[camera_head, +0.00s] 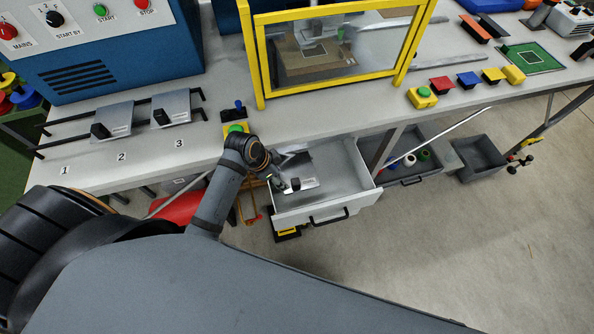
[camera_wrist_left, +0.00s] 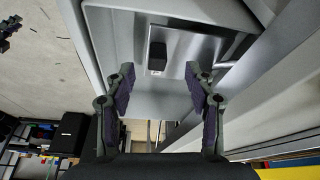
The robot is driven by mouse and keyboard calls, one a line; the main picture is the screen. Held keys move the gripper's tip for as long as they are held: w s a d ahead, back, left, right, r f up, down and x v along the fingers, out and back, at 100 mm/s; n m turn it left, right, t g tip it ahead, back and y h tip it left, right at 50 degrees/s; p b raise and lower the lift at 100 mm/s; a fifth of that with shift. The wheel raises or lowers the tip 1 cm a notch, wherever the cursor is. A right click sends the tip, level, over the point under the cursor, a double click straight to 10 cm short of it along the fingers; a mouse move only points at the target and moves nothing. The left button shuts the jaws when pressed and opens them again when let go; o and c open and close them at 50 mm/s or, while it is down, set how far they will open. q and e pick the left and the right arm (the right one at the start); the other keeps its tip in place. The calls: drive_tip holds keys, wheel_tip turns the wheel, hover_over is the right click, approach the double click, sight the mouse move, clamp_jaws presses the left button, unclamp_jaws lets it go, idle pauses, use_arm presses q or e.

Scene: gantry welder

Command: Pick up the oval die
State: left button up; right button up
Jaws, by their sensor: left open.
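A flat metal die plate with a black block grip (camera_head: 296,184) lies in the open drawer below the bench; I cannot read its shape as oval. In the left wrist view the same plate (camera_wrist_left: 205,46) with its black block (camera_wrist_left: 157,56) lies on the drawer floor, ahead of my fingers. My left gripper (camera_head: 277,180) reaches over the left side of the drawer. In the left wrist view my left gripper (camera_wrist_left: 159,78) is open, its fingers apart with nothing between the tips. My right gripper is not in view.
The pale drawer (camera_head: 345,165) has raised walls and a dark front handle. Two similar plates (camera_head: 108,120) (camera_head: 175,107) sit on the bench at numbers 2 and 3. A yellow-framed guard (camera_head: 258,60) stands above the drawer. A grey tool drawer (camera_head: 425,165) is at right.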

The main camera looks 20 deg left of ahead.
sight(297, 181)
use_arm(q)
drive_tip(key=w+d+f+m+h, duration=0.1)
drive_tip(key=w+d+f+m, duration=0.1)
drive_tip(key=w+d+f, duration=0.1)
drive_tip(key=shift+w+d+f+p, duration=0.1)
drive_tip(key=shift+f+p, duration=0.15)
drive_tip(key=shift+p, duration=0.05)
drive_tip(key=x, duration=0.2)
drive_tip(key=p+x, duration=0.1)
drive_tip(key=x, duration=0.1)
drive_tip(key=shift+d+f, duration=0.1)
drive_tip(key=shift+f, duration=0.1)
drive_tip(key=shift+d+f, duration=0.15)
drive_tip(key=shift+f, duration=0.25)
drive_tip(key=shift+c, duration=0.4)
clamp_jaws()
drive_tip(key=shift+r, duration=0.1)
